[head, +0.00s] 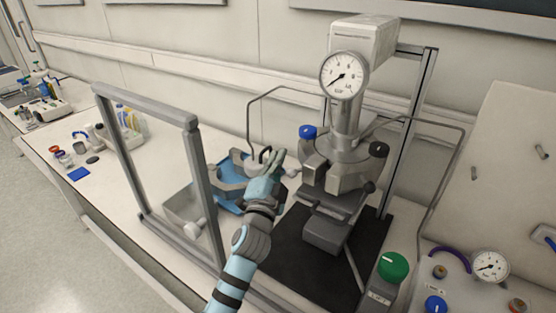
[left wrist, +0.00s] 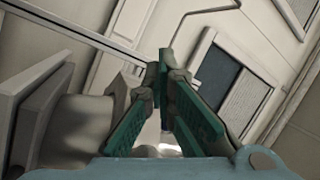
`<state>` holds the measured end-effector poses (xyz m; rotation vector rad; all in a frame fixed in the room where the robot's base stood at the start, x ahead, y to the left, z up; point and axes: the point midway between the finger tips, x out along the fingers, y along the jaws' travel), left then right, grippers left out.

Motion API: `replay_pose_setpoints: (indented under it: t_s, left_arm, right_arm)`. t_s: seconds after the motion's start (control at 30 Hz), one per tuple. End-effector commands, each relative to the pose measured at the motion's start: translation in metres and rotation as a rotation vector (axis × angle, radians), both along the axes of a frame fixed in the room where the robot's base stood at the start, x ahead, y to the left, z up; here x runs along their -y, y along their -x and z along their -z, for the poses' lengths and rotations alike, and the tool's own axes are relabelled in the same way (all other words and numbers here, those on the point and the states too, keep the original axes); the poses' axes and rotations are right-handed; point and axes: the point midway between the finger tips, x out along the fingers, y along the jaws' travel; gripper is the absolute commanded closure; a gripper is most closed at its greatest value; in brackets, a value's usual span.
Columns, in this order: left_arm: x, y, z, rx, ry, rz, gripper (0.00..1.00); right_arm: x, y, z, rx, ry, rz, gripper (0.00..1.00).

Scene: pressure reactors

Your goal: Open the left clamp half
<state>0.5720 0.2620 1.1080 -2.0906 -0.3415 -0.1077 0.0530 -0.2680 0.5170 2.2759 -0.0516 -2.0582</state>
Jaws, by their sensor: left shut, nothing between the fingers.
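The pressure reactor has a grey metal clamp collar around its head; its left clamp half (head: 313,172) faces my left gripper. A pressure gauge (head: 344,75) sits above the collar. My left gripper (head: 272,158) is shut and empty, just left of the collar and apart from it as far as I can tell. In the left wrist view its teal fingers (left wrist: 162,72) meet at the tips with nothing between them. Grey metal blocks (left wrist: 40,110) show at the left of that view; I cannot tell which part they are. My right gripper is out of view.
A grey upright frame (head: 205,190) stands left of my arm. A dark mat (head: 290,240) lies under the reactor. A control panel with a green knob (head: 393,266) and a second gauge (head: 490,266) is at the right.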

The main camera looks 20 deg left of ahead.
Motion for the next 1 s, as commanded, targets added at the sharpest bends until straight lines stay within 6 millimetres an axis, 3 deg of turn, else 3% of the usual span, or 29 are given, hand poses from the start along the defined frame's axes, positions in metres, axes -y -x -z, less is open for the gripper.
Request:
replay_pose_setpoints:
  t_s: [0.17,0.47,0.83,1.0]
  left_arm:
    - [0.0,0.0,0.0,0.0,0.0,0.0,1.0]
    - [0.0,0.0,0.0,0.0,0.0,0.0,0.54]
    - [0.001,0.005,0.002,-0.001,0.0,0.001,0.52]
    - [0.008,0.038,0.01,-0.003,0.003,0.0,0.52]
  right_arm:
    - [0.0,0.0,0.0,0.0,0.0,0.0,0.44]
    - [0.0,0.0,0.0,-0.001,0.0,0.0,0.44]
    - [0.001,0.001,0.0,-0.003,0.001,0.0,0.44]
    - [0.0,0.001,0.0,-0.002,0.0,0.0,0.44]
